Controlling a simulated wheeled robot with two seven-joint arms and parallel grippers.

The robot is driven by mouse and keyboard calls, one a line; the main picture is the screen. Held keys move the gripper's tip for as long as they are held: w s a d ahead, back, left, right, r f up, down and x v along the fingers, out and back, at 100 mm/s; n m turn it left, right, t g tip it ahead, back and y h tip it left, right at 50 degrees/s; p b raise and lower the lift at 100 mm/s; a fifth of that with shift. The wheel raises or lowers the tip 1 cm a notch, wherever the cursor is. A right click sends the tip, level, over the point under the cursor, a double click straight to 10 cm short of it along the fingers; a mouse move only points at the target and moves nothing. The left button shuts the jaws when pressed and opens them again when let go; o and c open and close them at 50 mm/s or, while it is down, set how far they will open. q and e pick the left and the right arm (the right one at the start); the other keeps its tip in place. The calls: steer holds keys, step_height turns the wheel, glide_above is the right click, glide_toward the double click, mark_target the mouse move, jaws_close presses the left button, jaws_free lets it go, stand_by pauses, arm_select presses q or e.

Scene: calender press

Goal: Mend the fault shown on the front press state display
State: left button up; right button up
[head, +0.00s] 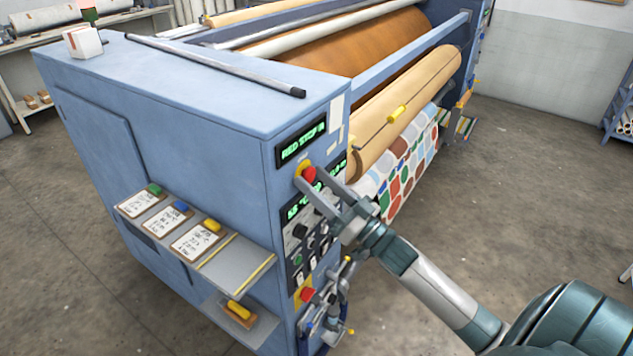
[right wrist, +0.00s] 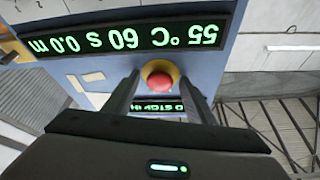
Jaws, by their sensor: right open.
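The front press state display (head: 302,145) is a dark panel with green letters that seem to read "RED STOP I", the end unclear. In the right wrist view it is upside down and partly hidden by a finger (right wrist: 158,107). Below it is a red mushroom button (head: 308,174) on a yellow base; it also shows in the right wrist view (right wrist: 158,75). My right gripper (head: 313,181) is open, its fingers on either side of the button. Contact cannot be told. A second display (right wrist: 130,38) reads "55 °C 60 s 0.0 m". My left gripper is not in view.
Another red button (head: 307,295) sits lower on the press (head: 200,90), near valves and hoses. A side shelf (head: 235,262) holds cards with green, blue and yellow clips. A yellow-handled tool (head: 240,311) lies below. Patterned cloth (head: 403,172) hangs from the rollers. Open floor lies right.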

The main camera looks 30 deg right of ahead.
jaws_close()
steer(key=shift+s+d+p, duration=0.3)
steer(key=shift+s+p, duration=0.05)
steer(key=shift+s, duration=0.45)
jaws_free()
steer(key=shift+s, duration=0.1)
steer(key=shift+f, duration=0.1)
